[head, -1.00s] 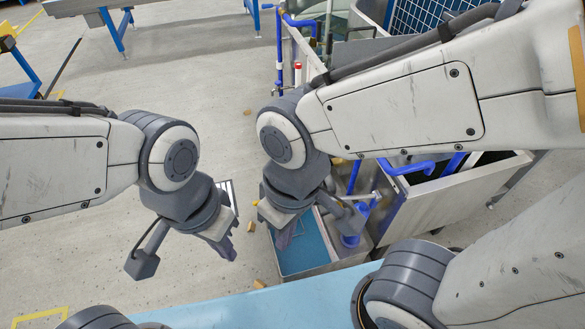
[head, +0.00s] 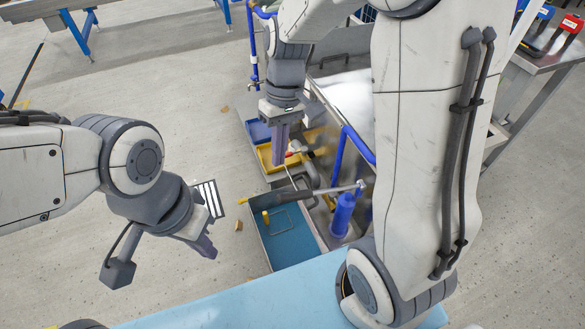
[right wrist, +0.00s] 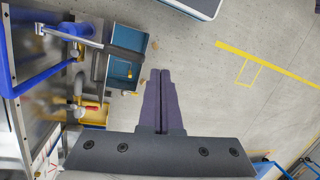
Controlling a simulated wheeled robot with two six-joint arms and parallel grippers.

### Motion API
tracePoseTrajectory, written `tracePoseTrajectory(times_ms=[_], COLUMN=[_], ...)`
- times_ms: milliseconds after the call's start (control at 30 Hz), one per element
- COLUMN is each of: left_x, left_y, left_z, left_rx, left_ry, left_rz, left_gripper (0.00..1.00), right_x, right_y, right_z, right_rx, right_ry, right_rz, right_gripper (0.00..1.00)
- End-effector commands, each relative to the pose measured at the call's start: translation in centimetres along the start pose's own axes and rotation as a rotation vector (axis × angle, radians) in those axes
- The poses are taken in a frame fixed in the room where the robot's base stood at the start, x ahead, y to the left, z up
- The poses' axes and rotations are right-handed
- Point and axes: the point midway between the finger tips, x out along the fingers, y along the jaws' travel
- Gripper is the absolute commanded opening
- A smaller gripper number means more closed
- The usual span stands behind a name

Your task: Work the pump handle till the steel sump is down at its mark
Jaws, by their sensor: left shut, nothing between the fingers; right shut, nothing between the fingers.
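The pump is a blue cylinder (head: 343,213) beside a steel stand, with a steel lever (head: 335,189) reaching left from its top to a dark grip above a teal-floored tray. In the right wrist view the lever (right wrist: 72,36) shows at upper left. A steel tank (head: 352,98), bright inside, stands behind and is partly hidden by my right arm; I cannot make out its level or mark. My right gripper (head: 281,160) points down, shut and empty, beyond the lever and apart from it; its fingers (right wrist: 161,78) also show in the wrist view. My left gripper (head: 207,250) is shut and empty, left of the tray.
The teal-floored tray (head: 268,246) lies below the lever, with a yellow tray (head: 266,157) and a blue tray (head: 257,130) behind it. A blue pipe (head: 338,155) rises beside the pump. A light-blue surface (head: 230,300) runs along the front. Floor at left is mostly clear.

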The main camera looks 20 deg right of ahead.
Motion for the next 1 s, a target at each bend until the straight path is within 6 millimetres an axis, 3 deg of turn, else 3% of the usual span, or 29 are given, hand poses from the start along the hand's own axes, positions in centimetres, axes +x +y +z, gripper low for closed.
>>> tracePoseTrajectory(times_ms=[33, 100, 200, 300, 767, 1000], left_x=[0.0, -0.1, -0.1, -0.1, 0.1, 1.1], left_y=[0.0, 0.0, 0.0, 0.0, 0.0, -0.1], left_z=[0.0, 0.0, 0.0, 0.0, 0.0, 0.1], left_rx=[0.000, 0.000, 0.000, 0.000, 0.000, 0.000], left_ry=[0.000, 0.000, 0.000, 0.000, 0.000, 0.000], left_rz=[0.000, 0.000, 0.000, 0.000, 0.000, 0.000], left_gripper=[0.00, 0.00, 0.00, 0.00, 0.00, 0.00], right_x=[0.3, 0.6, 1.0, 1.2, 1.8, 5.6], right_y=[2.9, 5.8, 9.0, 10.7, 11.0, 10.5], right_z=[-1.1, -2.1, -2.7, -3.0, -3.0, -3.0], right_rx=[0.058, 0.105, 0.150, 0.173, 0.177, 0.178], right_ry=[-0.009, -0.013, -0.012, -0.009, -0.009, -0.014], right_rz=[-0.032, -0.070, -0.110, -0.133, -0.138, -0.140], right_gripper=[0.00, 0.00, 0.00, 0.00, 0.00, 0.00])
